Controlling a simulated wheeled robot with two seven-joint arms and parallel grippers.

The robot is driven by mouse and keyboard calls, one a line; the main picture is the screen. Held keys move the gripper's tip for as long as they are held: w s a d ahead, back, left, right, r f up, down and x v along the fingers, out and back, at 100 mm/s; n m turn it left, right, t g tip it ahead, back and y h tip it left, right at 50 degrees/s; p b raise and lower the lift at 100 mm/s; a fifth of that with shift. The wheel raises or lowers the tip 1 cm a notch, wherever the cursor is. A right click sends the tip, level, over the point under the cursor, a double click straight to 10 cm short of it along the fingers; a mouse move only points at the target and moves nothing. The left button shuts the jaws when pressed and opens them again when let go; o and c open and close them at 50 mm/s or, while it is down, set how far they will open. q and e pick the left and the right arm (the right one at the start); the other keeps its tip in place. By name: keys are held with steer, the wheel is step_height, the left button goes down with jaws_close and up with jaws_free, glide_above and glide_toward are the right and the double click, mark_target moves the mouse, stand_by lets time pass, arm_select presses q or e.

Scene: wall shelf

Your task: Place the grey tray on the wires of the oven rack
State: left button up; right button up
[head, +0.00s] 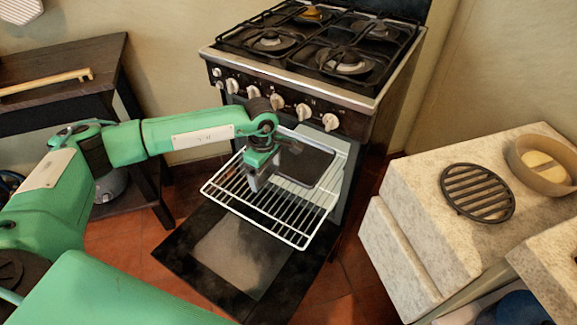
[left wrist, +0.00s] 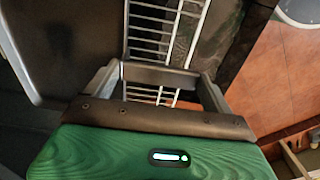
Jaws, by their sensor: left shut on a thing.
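The grey tray (head: 311,165) is a dark flat rectangle with a lighter rim, over the rear part of the oven rack at the oven opening. I cannot tell whether it touches the wires. The oven rack (head: 293,236) is pulled out, with white wires; some also show in the left wrist view (left wrist: 150,43). My left gripper (head: 252,184) points down at the tray's left side and is shut on the tray, hiding part of it. In the left wrist view a dark grey surface, seemingly the tray (left wrist: 75,50), fills the left side beside the gripper fingers (left wrist: 160,78). My right gripper is out of view.
The oven door (head: 235,250) hangs open below the rack. The stove top (head: 330,42) with burners and knobs is above. A stone counter at right holds a round black grate (head: 478,192) and a bowl (head: 545,163). A dark table (head: 60,70) stands at left.

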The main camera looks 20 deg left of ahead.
arm_select(q)
steer(key=shift+w+f+b, duration=0.1)
steer(key=shift+f+b, duration=0.4)
steer(key=shift+f, duration=4.35)
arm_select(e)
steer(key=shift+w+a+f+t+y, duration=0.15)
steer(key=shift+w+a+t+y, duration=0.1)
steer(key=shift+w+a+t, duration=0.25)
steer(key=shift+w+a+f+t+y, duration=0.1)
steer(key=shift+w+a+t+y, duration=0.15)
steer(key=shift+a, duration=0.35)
arm_select(q)
steer(key=shift+f, duration=0.1)
steer(key=o, duration=1.3)
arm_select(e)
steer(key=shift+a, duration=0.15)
